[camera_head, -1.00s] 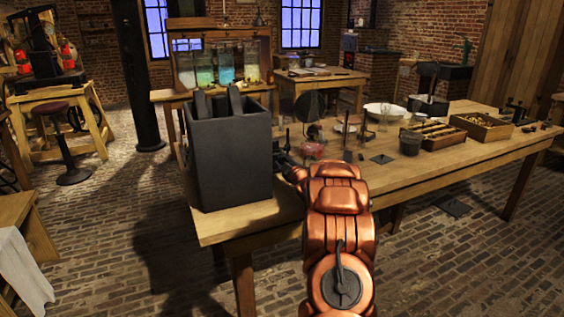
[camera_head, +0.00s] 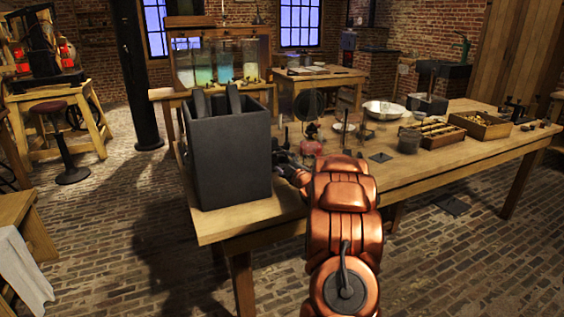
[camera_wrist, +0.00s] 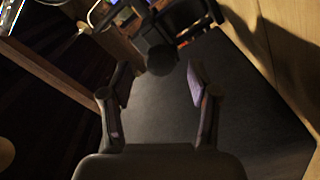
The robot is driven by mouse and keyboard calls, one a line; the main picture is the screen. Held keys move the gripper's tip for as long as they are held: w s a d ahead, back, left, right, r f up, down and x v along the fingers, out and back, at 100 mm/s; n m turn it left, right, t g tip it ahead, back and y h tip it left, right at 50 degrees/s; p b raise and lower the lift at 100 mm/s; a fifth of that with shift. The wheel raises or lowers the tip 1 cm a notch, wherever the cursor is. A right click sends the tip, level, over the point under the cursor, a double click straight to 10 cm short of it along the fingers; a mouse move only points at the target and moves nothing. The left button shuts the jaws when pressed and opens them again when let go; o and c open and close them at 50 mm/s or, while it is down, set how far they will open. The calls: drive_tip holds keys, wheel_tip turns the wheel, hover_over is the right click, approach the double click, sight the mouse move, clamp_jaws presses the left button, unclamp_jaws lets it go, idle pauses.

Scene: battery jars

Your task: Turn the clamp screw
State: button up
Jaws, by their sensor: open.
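My gripper (camera_wrist: 155,90) is open in the wrist view, its two dark fingers apart. A dark round-ended piece (camera_wrist: 161,60), which looks like the clamp screw, shows between and beyond the fingertips; no contact with them is clear. The large dark grey jar (camera_head: 230,160) stands on the near left end of the table, with upright plates (camera_head: 235,100) sticking out of its top. Its grey side (camera_wrist: 250,120) seems to fill the right of the wrist view. In the head view my gripper (camera_head: 279,150) is small and dark beside the jar's right side; the screw cannot be made out there.
Small stands crowd the area just beyond my gripper. The table's front edge is clear.

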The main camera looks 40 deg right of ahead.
drive_tip(key=v, duration=0.7)
drive_tip(key=shift+f, duration=0.1)
drive_tip(key=shift+s+a, duration=0.25)
drive_tip(key=shift+s, duration=0.45)
